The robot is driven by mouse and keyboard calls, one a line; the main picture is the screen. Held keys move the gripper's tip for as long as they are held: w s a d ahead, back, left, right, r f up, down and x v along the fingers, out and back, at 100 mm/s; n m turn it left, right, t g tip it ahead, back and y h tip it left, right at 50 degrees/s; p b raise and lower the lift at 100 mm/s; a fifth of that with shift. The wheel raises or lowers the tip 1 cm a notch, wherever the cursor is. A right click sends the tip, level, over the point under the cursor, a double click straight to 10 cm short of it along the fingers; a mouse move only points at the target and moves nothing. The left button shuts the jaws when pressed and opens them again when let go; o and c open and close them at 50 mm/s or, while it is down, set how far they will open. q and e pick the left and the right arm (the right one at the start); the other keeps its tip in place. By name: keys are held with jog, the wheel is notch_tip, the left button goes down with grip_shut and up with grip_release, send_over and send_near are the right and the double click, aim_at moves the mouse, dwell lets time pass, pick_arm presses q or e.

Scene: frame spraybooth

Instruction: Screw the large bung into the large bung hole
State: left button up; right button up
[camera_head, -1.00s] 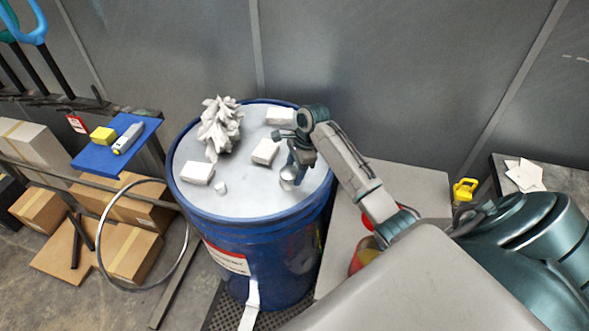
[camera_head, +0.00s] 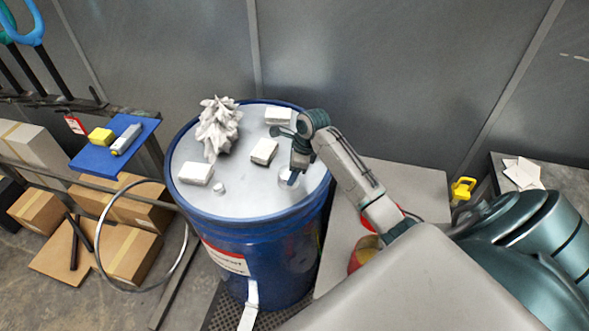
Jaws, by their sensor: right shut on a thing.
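A blue drum (camera_head: 262,235) with a pale grey lid (camera_head: 245,200) stands in the middle of the view. My right gripper (camera_head: 293,174) reaches in from the right and points down at the lid's right side. It is shut on the large bung (camera_head: 286,177), a small silvery piece low at the lid surface, mostly covered by the fingers. The large bung hole cannot be made out; the gripper and bung hide that spot. I cannot tell whether the bung is seated in it. My left gripper is out of view.
A crumpled white rag (camera_head: 219,125), several white blocks (camera_head: 196,174) and a small pale cap (camera_head: 219,188) lie on the lid. A blue board (camera_head: 113,155) with yellow items is at left. A grey wall is behind.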

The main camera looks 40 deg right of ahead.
jog(key=shift+s+a+f, duration=0.1)
jog(key=shift+a+f, duration=0.15)
jog(key=shift+a, duration=0.05)
jog(key=m, duration=0.4)
jog(key=shift+s+a+f+m+t+h, duration=0.1)
jog(key=shift+s+a+m+t+h, duration=0.2)
jog(key=shift+t+h, duration=0.1)
jog(key=o, duration=1)
jog(key=shift+a, duration=0.15)
